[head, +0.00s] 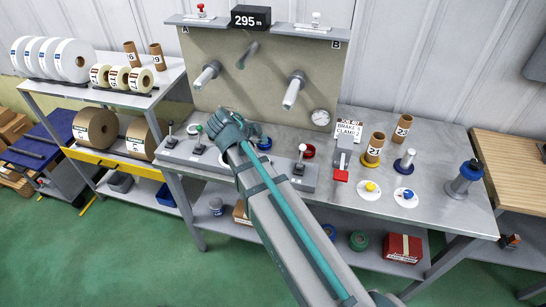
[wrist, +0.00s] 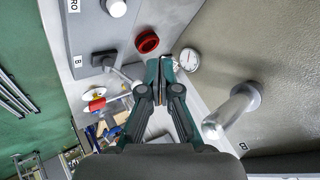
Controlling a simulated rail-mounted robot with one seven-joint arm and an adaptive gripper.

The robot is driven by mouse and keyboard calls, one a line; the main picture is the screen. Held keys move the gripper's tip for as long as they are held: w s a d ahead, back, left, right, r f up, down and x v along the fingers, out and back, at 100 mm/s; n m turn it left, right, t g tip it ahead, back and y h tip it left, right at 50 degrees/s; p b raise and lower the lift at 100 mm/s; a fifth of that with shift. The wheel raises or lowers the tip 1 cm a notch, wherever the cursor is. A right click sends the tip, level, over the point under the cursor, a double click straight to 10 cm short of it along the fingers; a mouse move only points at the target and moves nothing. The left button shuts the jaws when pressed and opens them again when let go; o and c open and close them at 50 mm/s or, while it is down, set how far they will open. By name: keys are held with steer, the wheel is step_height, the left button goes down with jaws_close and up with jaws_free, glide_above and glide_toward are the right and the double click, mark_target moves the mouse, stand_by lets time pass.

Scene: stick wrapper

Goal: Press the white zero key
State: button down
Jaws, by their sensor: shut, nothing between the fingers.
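The white zero key (wrist: 116,7) shows as a round white knob at the top edge of the wrist view, on the grey control box (wrist: 90,20). A label (wrist: 72,6) ending in "RO" lies beside it. In the head view I cannot make out the key; my arm covers the middle of the control box. My gripper (wrist: 165,72) is shut and empty, its fingertips together, apart from the key and below and right of it in the wrist view. In the head view my gripper (head: 256,138) is above the bench, in front of the back panel.
A lever (wrist: 104,60) marked B and a red ring (wrist: 147,42) are near the fingers in the wrist view. A gauge (head: 320,117) and pegs (head: 293,91) are on the back panel. The display (head: 250,17) reads 295 m. Cardboard cores (head: 375,147) stand at right.

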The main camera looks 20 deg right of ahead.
steer(key=shift+w+d+r, duration=0.1)
steer(key=shift+d+r, duration=0.45)
steer(key=shift+d, duration=0.25)
steer(key=shift+f, duration=0.15)
step_height(320, 180, down, 7)
steer(key=shift+f+b, duration=0.2)
steer(key=shift+b, duration=0.85)
steer(key=shift+f+b, duration=0.65)
steer(key=shift+b, duration=0.1)
steer(key=shift+f, duration=0.1)
steer(key=shift+f+b, duration=0.3)
steer(key=shift+b, duration=0.45)
